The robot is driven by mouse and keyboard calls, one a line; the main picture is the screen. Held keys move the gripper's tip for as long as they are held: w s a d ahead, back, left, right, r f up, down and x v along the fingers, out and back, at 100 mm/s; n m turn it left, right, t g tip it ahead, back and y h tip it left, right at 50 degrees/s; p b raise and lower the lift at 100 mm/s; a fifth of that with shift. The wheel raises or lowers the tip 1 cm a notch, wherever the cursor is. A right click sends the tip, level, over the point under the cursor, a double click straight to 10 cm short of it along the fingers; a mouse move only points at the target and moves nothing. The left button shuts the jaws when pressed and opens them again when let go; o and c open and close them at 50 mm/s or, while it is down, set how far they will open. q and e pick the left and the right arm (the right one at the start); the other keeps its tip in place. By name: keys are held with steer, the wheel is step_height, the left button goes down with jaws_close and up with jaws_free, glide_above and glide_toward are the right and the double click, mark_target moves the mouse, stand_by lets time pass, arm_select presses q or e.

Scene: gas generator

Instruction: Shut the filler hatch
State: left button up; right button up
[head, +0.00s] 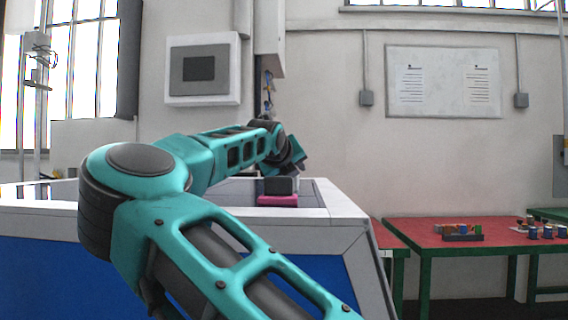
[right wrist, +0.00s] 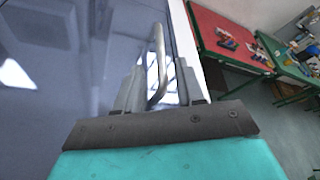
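In the right wrist view a bent metal bar handle (right wrist: 160,48) rises between the two fingers of my right gripper (right wrist: 159,68). The fingers stand apart on either side of the bar, and I see no firm grip on it. A dark glossy panel (right wrist: 75,85) fills the left of that view; I cannot tell if it is the filler hatch or how far the hatch is open. In the head view my right gripper (head: 291,160) is small and partly hidden at the end of the teal arm, over the machine top. My left gripper is out of view.
The white-framed machine (head: 345,212) with blue sides stands in front. A pink piece (head: 277,201) with a dark block (head: 280,185) lies on its top. A red table (head: 440,228) with small coloured items stands at the right. A grey box (head: 202,70) hangs on the wall.

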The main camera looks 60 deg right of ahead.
steer(key=v, duration=0.8)
steer(key=shift+s+a, duration=0.1)
steer(key=shift+a, duration=0.15)
steer(key=shift+r, duration=0.15)
